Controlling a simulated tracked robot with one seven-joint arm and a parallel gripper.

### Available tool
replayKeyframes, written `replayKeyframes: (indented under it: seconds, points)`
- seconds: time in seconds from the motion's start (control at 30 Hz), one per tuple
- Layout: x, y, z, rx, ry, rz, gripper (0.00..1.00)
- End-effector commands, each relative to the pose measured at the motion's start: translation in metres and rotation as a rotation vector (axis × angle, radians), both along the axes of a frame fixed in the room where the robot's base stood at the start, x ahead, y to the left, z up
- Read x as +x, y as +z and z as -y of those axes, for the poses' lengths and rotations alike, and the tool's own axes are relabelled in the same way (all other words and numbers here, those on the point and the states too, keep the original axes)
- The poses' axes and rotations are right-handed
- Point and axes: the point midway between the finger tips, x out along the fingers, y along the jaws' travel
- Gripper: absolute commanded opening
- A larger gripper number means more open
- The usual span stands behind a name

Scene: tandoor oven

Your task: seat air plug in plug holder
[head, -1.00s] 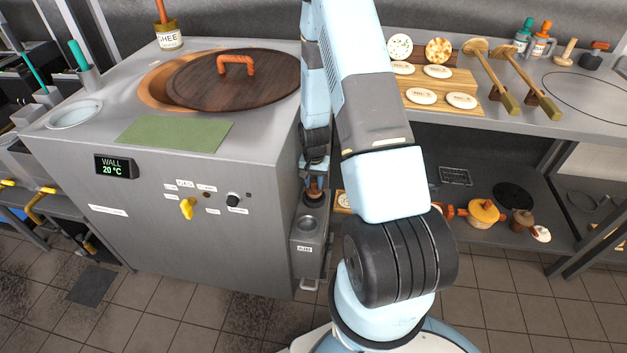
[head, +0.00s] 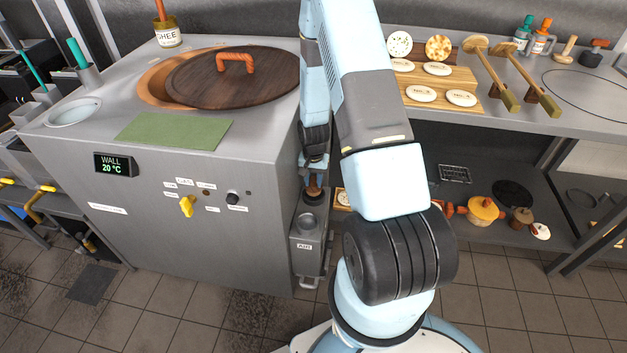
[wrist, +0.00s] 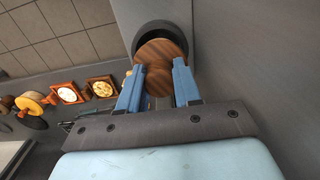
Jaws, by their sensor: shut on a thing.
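The air plug has a round wooden knob (wrist: 160,65), seen large between my fingers in the wrist view. My gripper (wrist: 159,75) is shut on the knob, with one blue finger at each side. A dark round ring shows around and behind the knob. In the head view, the brown knob (head: 314,180) shows small under my gripper (head: 314,172), above a grey box (head: 306,245) on the oven's right side, which I take for the plug holder. The box carries an AIR label. The knob hides the plug's lower end, so I cannot tell how deep it sits.
The steel oven (head: 200,235) stands close to the left of my gripper. A dark wooden lid (head: 235,90) partly covers its mouth. A shelf (head: 475,185) with a pot and small items lies to the right. The tiled floor in front is free.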

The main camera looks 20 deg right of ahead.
Motion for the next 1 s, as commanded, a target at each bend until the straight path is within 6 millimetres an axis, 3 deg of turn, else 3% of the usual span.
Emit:
replayKeyframes:
  seconds: [1.0]
  points:
    - [0.000,-0.020,0.000,0.000,0.000,0.000,0.00]
